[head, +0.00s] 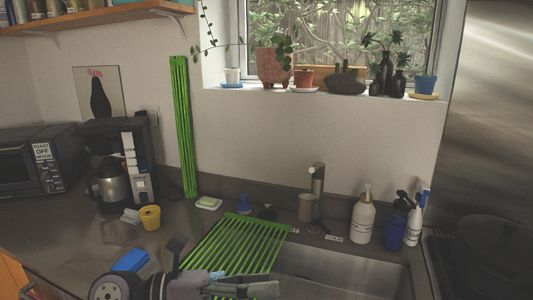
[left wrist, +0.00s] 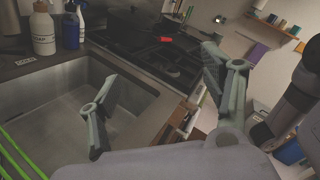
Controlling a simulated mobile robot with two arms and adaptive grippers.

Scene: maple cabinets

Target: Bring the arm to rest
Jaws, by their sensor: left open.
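My left arm comes in along the bottom of the head view. Its left gripper (head: 268,285) points right, over the front of the sink area near the green drying rack (head: 235,243). In the left wrist view the two fingers of the gripper (left wrist: 160,100) are spread wide apart with nothing between them. The sink basin (left wrist: 50,97) and counter edge lie beyond them. My right gripper is not in either view.
The sink (head: 340,270) has a faucet (head: 317,190) behind it. A white bottle (head: 362,218) and blue bottles stand right of the faucet. A coffee maker (head: 122,160), yellow cup (head: 150,217) and blue sponge-like item (head: 131,260) are left. A stove (left wrist: 160,55) adjoins the counter.

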